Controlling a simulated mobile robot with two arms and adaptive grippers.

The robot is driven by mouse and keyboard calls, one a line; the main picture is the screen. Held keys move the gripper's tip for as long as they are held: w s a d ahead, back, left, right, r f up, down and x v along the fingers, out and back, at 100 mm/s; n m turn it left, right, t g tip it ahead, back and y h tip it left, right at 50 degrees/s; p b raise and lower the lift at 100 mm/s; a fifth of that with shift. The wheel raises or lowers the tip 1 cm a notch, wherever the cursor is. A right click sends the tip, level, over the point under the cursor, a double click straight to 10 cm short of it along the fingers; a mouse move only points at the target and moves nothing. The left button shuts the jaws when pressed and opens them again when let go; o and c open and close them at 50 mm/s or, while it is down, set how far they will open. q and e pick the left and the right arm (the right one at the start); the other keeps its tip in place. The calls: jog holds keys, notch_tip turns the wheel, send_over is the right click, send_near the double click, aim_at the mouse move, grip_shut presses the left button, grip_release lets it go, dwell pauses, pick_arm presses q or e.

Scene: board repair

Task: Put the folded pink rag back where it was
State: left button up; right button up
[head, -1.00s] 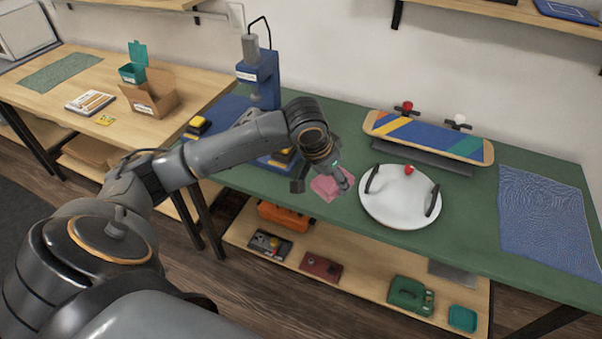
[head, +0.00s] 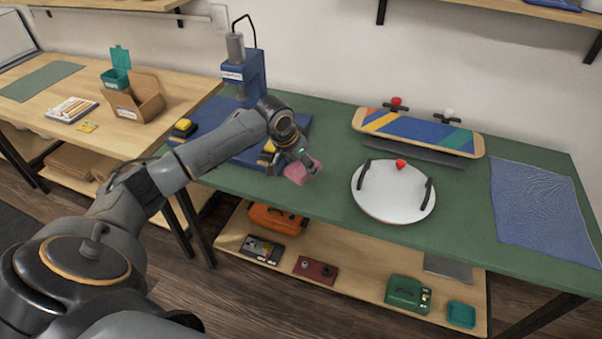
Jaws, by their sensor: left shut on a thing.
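The folded pink rag (head: 302,170) is held in my left gripper (head: 296,164) over the green workbench top (head: 335,208), left of the white round lid. The gripper is shut on the rag and its wrist hides part of it. I cannot tell how far above the bench the rag hangs. My right gripper is not in the head view.
The white lid (head: 392,196) with two dark handles and a red knob lies right of the rag. A striped board (head: 420,132) stands behind it, and a blue patterned mat (head: 542,212) lies at right. A blue press (head: 242,75) stands behind my left arm. The lower shelf (head: 360,278) holds several items.

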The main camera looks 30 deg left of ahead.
aim_at(301, 173)
pick_arm(q)
jog(key=shift+w+a+f, duration=0.35)
jog(key=shift+w+f, duration=0.2)
jog(key=shift+f, duration=1.75)
jog(key=shift+f, duration=0.1)
jog(key=o, duration=1)
jog(key=v, duration=1.2)
jog(key=shift+a+p, duration=0.1)
jog(key=shift+p, duration=0.2)
